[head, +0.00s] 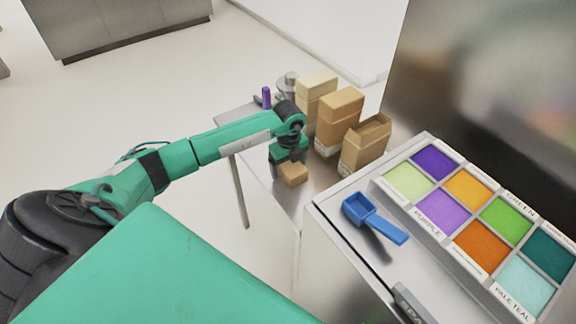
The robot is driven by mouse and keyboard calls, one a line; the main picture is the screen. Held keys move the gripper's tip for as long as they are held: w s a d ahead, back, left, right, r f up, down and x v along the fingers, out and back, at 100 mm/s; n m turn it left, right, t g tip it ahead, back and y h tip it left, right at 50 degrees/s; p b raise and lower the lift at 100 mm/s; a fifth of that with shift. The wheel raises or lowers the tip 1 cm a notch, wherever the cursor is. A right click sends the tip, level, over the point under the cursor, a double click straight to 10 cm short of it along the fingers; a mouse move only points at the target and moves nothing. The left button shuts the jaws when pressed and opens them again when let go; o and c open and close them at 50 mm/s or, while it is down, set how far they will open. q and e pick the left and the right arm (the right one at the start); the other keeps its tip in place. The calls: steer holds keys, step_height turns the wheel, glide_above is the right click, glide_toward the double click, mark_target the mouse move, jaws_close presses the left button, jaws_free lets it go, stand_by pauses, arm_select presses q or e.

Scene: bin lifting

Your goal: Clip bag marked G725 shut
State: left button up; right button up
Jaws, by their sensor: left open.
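Three upright paper bags stand in a row on the steel table: a pale one (317,92) at the back, a tan one (338,118) in the middle and a brown one (366,143) nearest, whose top looks open. Their labels are too small to read, so I cannot tell which is G725. My left gripper (287,162) is open and points down beside the bags, to their left. A small tan block (292,175) is just by its fingers; I cannot tell whether they touch. A slim purple object (266,97), possibly a clip, stands at the table's back left. My right gripper is out of view.
A metal canister (286,84) stands behind my left wrist. On the nearer counter (338,211) lie a blue scoop (372,217) and a tray (413,213) of coloured compartments. A grey cabinet (120,22) is far at upper left. Open floor lies left of the table.

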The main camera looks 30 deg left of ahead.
mark_target(289, 163)
arm_select(q)
steer(key=shift+c, duration=0.3)
steer(key=c, duration=1)
steer(key=shift+r, duration=0.15)
steer(key=shift+r, duration=0.65)
step_height(289, 163, up, 18)
steer(key=b, duration=0.4)
steer(key=shift+r, duration=0.25)
